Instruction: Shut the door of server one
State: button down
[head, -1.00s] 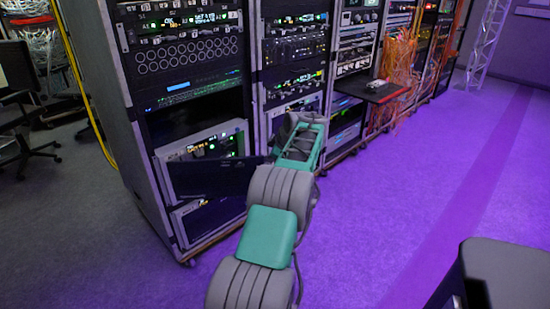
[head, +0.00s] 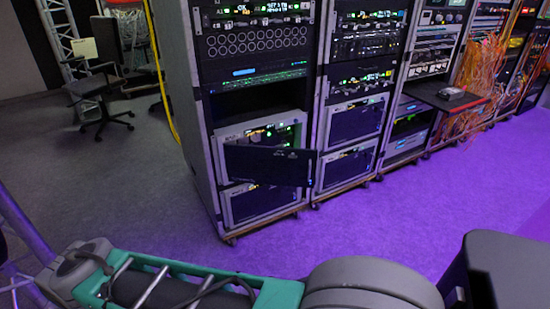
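In the head view, a server with a light frame and green lights (head: 224,134) sits low in the leftmost rack. Its dark door panel (head: 268,165) stands ajar, swung out in front of the lower part of the server. I cannot read which server is number one, but this is the only door I see clearly open. My arm crosses the bottom of the view toward the left, well apart from the door. My gripper is out of view.
Below the open door is another server (head: 257,203) with its front closed. A neighbouring rack holds similar closed servers (head: 355,119). Further right, a shelf (head: 440,97) sticks out near orange cables (head: 482,75). The floor (head: 345,222) before the racks is clear. An office chair (head: 100,88) stands back left.

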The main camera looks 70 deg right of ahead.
aim_at(245, 163)
jog(key=u, duration=0.2)
jog(key=k, duration=0.55)
jog(key=z, duration=1.15)
jog(key=i, duration=0.5)
